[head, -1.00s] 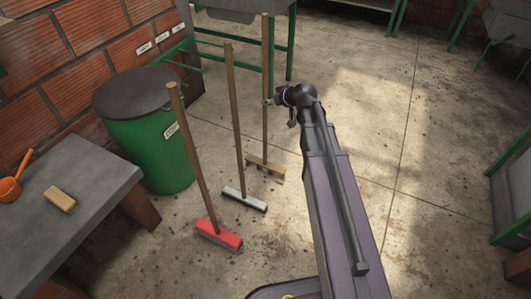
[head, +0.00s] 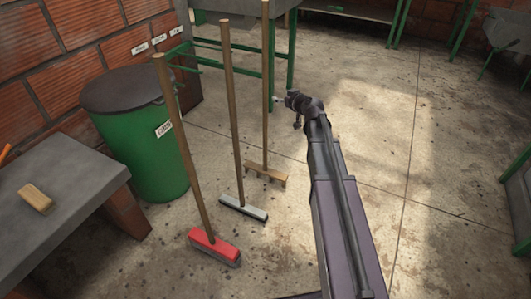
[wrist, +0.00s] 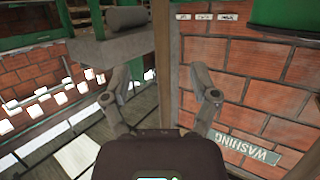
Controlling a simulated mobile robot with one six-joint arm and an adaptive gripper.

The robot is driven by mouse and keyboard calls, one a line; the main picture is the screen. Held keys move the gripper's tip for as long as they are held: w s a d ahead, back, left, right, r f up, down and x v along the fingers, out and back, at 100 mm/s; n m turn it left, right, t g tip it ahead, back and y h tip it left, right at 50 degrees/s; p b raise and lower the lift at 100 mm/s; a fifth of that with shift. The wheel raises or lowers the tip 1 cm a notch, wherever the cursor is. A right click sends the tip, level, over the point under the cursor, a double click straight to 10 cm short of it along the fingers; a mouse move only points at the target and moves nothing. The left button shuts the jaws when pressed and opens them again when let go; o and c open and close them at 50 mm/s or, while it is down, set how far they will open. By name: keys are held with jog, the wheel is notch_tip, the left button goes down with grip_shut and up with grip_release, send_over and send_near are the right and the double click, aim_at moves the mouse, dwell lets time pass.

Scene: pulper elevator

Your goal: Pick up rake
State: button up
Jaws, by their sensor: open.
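The rake (head: 265,100) stands upright, with a long wooden handle and a wooden toothed head on the floor. It is the farthest of three standing tools. My gripper (head: 277,100) is just right of its handle in the head view, at about mid-height, with a small gap in the picture. In the wrist view my gripper (wrist: 160,78) is open, its two fingers spread. The wooden handle (wrist: 163,55) runs upright in line with the gap between them. I cannot tell whether it is between the fingertips or just beyond them. Nothing is held.
A squeegee (head: 234,120) and a red broom (head: 213,245) stand left of the rake. A green bin (head: 150,160) and a concrete table (head: 85,205) with a brush (head: 36,197) are farther left. A green-legged table (head: 292,50) stands behind the rake. The floor at right is clear.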

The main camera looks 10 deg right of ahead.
aim_at(267, 92)
dwell(0.3)
jog(key=shift+b+x, duration=1.25)
jog(key=shift+x, duration=3.05)
jog(key=shift+f+b+x, duration=0.15)
jog(key=shift+b+x, duration=0.35)
jog(key=shift+x, duration=0.8)
jog(key=shift+f+b+x, duration=0.15)
jog(key=shift+b+x, duration=0.35)
jog(key=shift+x, duration=0.8)
jog(key=shift+s+a, duration=0.1)
grip_shut()
